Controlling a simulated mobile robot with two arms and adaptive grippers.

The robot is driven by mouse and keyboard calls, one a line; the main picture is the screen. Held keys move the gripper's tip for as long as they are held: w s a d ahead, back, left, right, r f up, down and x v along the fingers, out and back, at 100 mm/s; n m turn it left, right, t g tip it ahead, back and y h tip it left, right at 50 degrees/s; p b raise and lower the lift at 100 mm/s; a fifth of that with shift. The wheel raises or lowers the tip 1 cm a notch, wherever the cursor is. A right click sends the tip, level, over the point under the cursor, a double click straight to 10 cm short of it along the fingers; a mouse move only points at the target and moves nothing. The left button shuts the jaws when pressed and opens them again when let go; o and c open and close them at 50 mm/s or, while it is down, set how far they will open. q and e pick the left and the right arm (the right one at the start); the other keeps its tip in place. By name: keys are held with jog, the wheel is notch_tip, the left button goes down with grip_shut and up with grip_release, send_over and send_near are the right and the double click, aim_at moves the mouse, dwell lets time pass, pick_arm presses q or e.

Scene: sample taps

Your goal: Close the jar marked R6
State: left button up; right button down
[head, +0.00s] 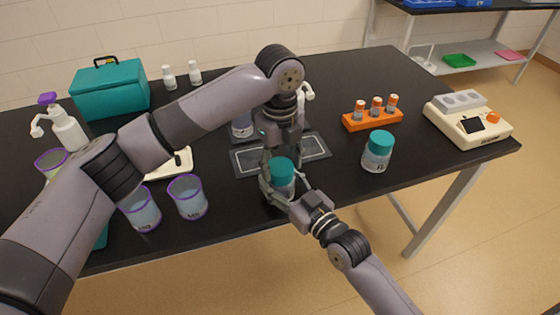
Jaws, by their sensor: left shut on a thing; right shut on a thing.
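A clear jar (283,189) with a teal lid (281,169) stands near the front edge of the black table. The lid sits on top of the jar; I cannot tell how tightly. My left gripper (280,160) comes down from above and is shut on the lid. My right gripper (280,192) reaches in from the front right and is shut around the jar's body. Its fingers hide any marking, so I cannot read R6. A second jar (377,152) with a teal lid stands upright to the right, with a small dark label.
A grey mat (315,147) lies behind the held jar. Purple-rimmed cups (188,197) stand to its left. An orange rack (373,119) with orange-capped vials and a cream device (468,120) stand at right. A teal case (112,90) is at back left.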

pick_arm(q)
jog(key=m, duration=0.2)
jog(key=shift+m, duration=0.4)
jog(key=o, duration=1.3)
jog(key=shift+c, duration=0.2)
jog(key=shift+r, duration=2.3)
jog(key=shift+c, duration=0.2)
